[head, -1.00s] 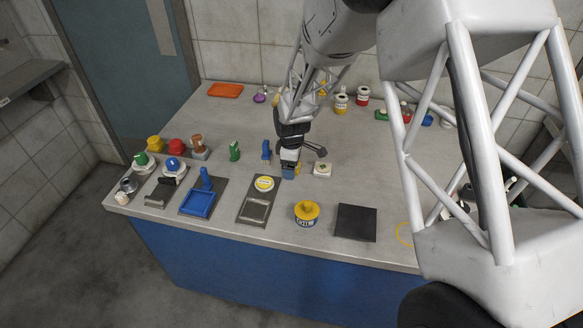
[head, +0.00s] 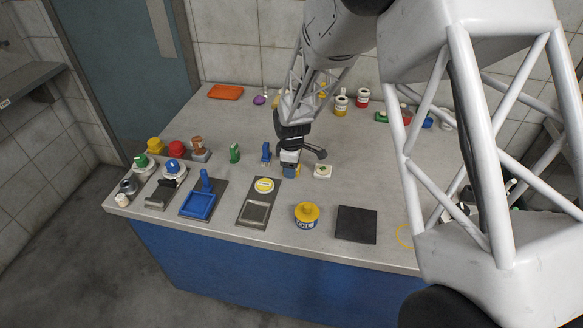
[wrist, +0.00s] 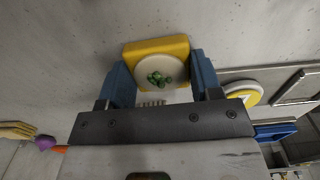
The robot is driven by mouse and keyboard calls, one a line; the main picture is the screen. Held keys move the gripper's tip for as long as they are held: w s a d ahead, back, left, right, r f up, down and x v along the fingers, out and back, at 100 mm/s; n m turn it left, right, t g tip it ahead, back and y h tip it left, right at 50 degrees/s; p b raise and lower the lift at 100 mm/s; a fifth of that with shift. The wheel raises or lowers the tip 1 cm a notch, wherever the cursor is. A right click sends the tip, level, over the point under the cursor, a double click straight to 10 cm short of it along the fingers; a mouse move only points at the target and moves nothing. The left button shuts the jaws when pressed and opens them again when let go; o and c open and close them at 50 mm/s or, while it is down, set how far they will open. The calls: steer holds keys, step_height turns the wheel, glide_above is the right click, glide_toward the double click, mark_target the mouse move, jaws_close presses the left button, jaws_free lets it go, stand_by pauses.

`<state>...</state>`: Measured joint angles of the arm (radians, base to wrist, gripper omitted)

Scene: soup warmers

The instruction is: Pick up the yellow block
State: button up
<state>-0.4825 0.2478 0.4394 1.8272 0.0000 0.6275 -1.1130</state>
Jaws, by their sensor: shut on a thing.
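The yellow block (wrist: 155,47) sits between the two blue fingers of my gripper (wrist: 162,75) in the wrist view. It has a round white face with a green pattern. My gripper is shut on it, with a finger on each side. In the head view my gripper (head: 291,170) is low over the middle of the counter, and only a bit of the yellow block (head: 298,172) shows beside the finger. I cannot tell whether the block touches the counter.
A blue upright piece (head: 266,152) stands to the left. A yellow-lidded jar (head: 306,214) and a dark square plate (head: 356,223) are near the front edge.

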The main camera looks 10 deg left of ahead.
step_height(320, 180, up, 10)
stand_by(0.6)
stand_by(0.7)
steer(key=w+d+f+m, duration=0.1)
steer(key=w+d+m, duration=0.2)
steer(key=w+d, duration=0.2)
steer(key=w+d+f+m, duration=0.1)
steer(key=w+d+m, duration=0.3)
steer(key=w+d, duration=0.1)
steer(key=w+d+f+m, duration=0.2)
steer(key=w+d+m, duration=0.2)
steer(key=d, duration=0.2)
steer(key=shift+w, duration=0.4)
steer(key=w+d+f+m, duration=0.1)
steer(key=w+d+m, duration=0.2)
steer(key=d, duration=0.3)
steer(key=w+d+f+m, duration=0.2)
steer(key=w+d+m, duration=0.1)
steer(key=d, duration=0.3)
steer(key=w+d+f+m, duration=0.1)
steer(key=w+d+m, duration=0.2)
steer(key=d, duration=0.3)
steer(key=shift+d+f+m, duration=0.25)
steer(key=shift+m, duration=0.55)
steer(key=shift+a, duration=0.1)
